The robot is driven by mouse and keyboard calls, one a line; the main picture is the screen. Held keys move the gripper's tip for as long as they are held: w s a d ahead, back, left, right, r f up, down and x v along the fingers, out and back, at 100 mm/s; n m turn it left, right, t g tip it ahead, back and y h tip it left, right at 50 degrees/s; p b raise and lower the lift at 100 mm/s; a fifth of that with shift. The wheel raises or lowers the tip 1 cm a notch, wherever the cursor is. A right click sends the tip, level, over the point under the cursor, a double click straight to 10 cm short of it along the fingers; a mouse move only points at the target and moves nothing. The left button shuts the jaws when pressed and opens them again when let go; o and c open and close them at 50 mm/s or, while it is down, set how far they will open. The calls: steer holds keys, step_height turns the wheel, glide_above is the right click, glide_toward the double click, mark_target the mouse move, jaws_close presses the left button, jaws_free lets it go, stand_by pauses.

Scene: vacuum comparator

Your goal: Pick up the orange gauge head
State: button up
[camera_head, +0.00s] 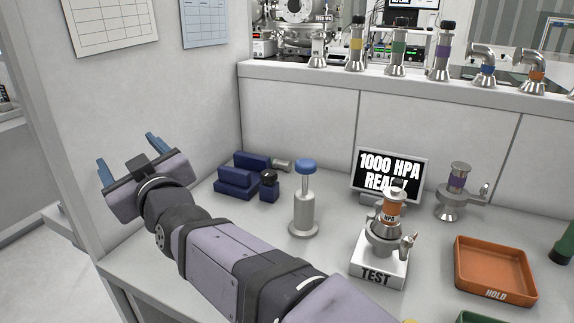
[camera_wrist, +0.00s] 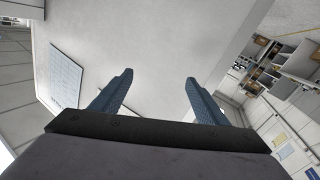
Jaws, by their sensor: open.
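The orange gauge head (camera_head: 392,207) is a metal fitting with an orange band. It stands upright on a metal fitting with a side clamp, on the white block marked TEST (camera_head: 379,272), right of centre in the head view. My gripper (camera_head: 126,150) is open and empty at the upper left, high and far to the left of the gauge head. In the wrist view its two blue fingers (camera_wrist: 160,85) are spread apart with only wall between them. The gauge head is not in the wrist view.
A blue-topped metal post (camera_head: 304,205) stands between my gripper and the gauge head. A screen reading 1000 HPA (camera_head: 390,172), a purple-banded fitting (camera_head: 456,190) and an orange HOLD tray (camera_head: 495,270) are nearby. Several fittings line the back ledge (camera_head: 420,82).

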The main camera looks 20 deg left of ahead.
mark_target(396, 188)
steer(key=w+d+m+h+p, duration=0.2)
steer(key=w+d+h+p, duration=0.15)
steer(key=w+p, duration=0.35)
steer(key=w+d+m+h+p, duration=0.2)
steer(key=w+d+p, duration=0.3)
steer(key=w, duration=0.5)
steer(key=w+d+f+m+h+p, duration=0.1)
steer(key=w+d+m+h+p, duration=0.15)
steer(key=w+d+p, duration=0.35)
steer(key=w+d+m+h+p, duration=0.1)
steer(key=w+d+h+p, duration=0.25)
steer(key=d, duration=0.55)
steer(key=w+d+f+m+g+h+p, duration=0.1)
steer(key=d+m+h+p, duration=0.1)
steer(key=d+p, duration=0.5)
steer(key=w+d+m+g+h+p, duration=0.1)
steer(key=d+m+g+h+p, duration=0.15)
steer(key=d, duration=0.85)
steer(key=s+d+g+p, duration=0.1)
steer(key=s, duration=0.2)
steer(key=s+d+f+m+g+p, duration=0.1)
steer(key=s, duration=0.2)
steer(key=s+d+f+m+g+p, duration=0.1)
steer(key=s+g, duration=0.1)
steer(key=s, duration=0.1)
steer(key=shift+s+d+f+h, duration=0.15)
steer(key=shift+s+h, duration=0.15)
steer(key=shift+s+f, duration=0.15)
steer(key=shift+s, duration=0.2)
